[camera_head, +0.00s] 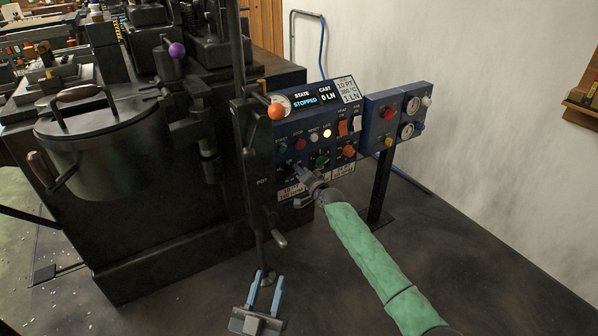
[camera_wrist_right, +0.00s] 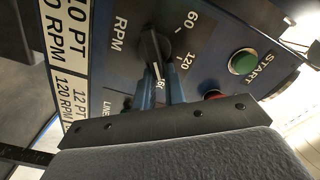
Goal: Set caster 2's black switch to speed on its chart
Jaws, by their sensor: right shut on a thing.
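The black switch (camera_wrist_right: 152,47) is a knob on the caster's blue control panel, beside the word RPM. Marks 60 and 120 are at its right, and a partly hidden number is below it. A pale pointer line on the knob runs down toward that number. My right gripper (camera_wrist_right: 160,82) is shut on the black switch; in the head view it (camera_head: 299,169) is at the panel's lower left. The chart plate (camera_wrist_right: 70,60) shows lines with 10 PT and 12 PT, 120 RPM. My left gripper (camera_head: 265,283) is open and empty, low above the floor.
The display (camera_head: 305,98) reads STOPPED and 0 LN; a card (camera_head: 347,89) beside it reads 10 PT and 1 LN. A green START button (camera_wrist_right: 243,62) is near the switch. An orange ball handle (camera_head: 277,111) stands out at the panel's left. Open floor lies in front.

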